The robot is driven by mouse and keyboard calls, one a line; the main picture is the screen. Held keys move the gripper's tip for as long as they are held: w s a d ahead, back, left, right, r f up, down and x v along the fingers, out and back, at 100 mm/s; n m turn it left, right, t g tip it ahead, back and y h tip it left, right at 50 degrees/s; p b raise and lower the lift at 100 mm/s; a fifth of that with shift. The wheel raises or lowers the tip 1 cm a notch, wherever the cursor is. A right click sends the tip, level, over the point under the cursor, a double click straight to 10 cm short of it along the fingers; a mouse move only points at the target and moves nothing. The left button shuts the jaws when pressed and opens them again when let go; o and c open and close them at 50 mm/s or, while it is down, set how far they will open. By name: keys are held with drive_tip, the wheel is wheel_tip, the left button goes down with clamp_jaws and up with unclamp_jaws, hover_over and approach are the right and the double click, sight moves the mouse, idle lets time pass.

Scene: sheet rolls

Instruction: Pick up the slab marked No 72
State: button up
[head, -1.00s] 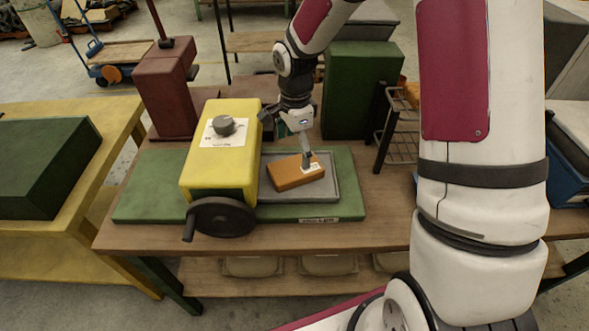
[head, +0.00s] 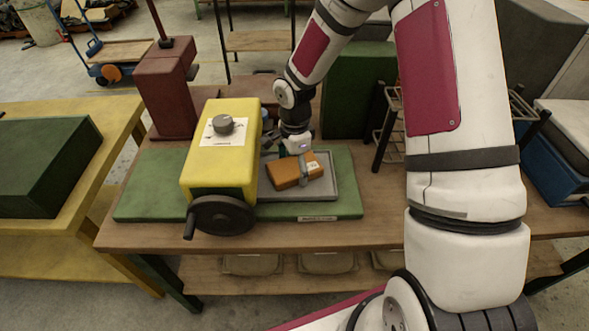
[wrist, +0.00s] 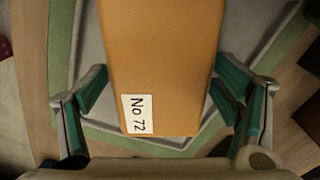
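The slab marked No 72 is an orange-brown block (head: 284,175) lying flat in a shallow grey tray. In the wrist view the slab (wrist: 160,50) runs up the middle, its white label reading "No 72" at the near end. My gripper (head: 299,167) is down over the slab in the head view, with one finger in front of its near side. In the wrist view my gripper (wrist: 158,92) is open, with one green-padded finger on each side of the slab. Narrow gaps seem to show between pads and slab. The fingertips' lower ends are hard to see.
The grey tray (head: 333,190) sits on a green base (head: 150,190) on a wooden table (head: 385,235). A yellow machine (head: 215,165) with a black handwheel stands close on the left. A green block (head: 352,95) and a dark rack (head: 385,130) stand behind.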

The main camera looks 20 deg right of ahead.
drive_tip(key=c, duration=1.2)
drive_tip(key=shift+o, duration=0.2)
drive_tip(key=shift+r, duration=0.1)
